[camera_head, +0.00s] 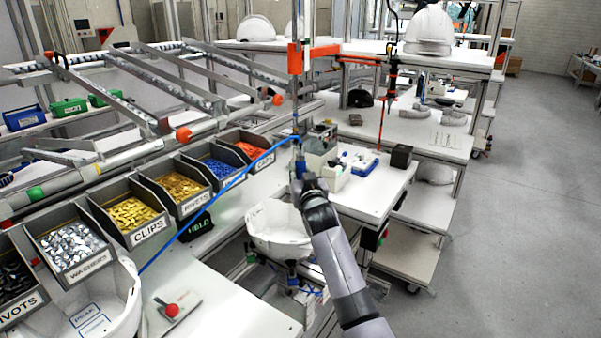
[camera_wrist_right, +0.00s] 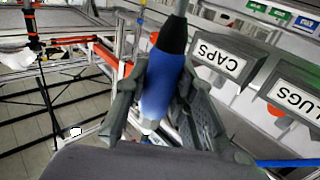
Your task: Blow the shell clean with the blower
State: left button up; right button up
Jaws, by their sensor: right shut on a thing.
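My right gripper (camera_head: 300,178) is shut on the blower, which is upright above the bench edge. In the right wrist view the blower (camera_wrist_right: 163,84) has a blue body with a black and grey end, and both fingers of the right gripper (camera_wrist_right: 165,105) are around it. In the head view the arm and gripper hide most of it. A white helmet shell (camera_head: 279,228) sits open side up on a stand, just below and left of the gripper. Dirt inside it is too small to tell. My left gripper does not show.
A thin blue hose (camera_head: 215,198) runs from near the blower down left across the bins. Another white shell (camera_head: 88,305) lies at lower left, by a red button (camera_head: 172,310). Labelled part bins (camera_head: 130,214) line the left. A bench (camera_head: 375,190) with devices stands right.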

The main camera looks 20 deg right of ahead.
aim_at(301, 146)
notch_tip(301, 146, up, 10)
jog(key=p, duration=0.8)
jog(key=shift+r, duration=0.1)
jog(key=shift+f, duration=0.3)
jog(key=s+a+f+b, duration=0.2)
jog(key=s+f+b, duration=0.1)
jog(key=s+f, duration=0.55)
jog(key=s+a+f+b, duration=0.1)
jog(key=s+f+b, duration=0.1)
jog(key=s, duration=0.6)
jog(key=s+a+f+n+y+b, duration=0.1)
jog(key=s+f, duration=0.3)
jog(key=s, duration=0.5)
jog(key=s+a+f+y+b, duration=0.1)
jog(key=s+a+f+b, duration=0.1)
jog(key=s, duration=0.7)
jog(key=shift+s+f+b, duration=0.15)
jog(key=shift+f+b, duration=0.5)
jog(key=shift+b, duration=0.05)
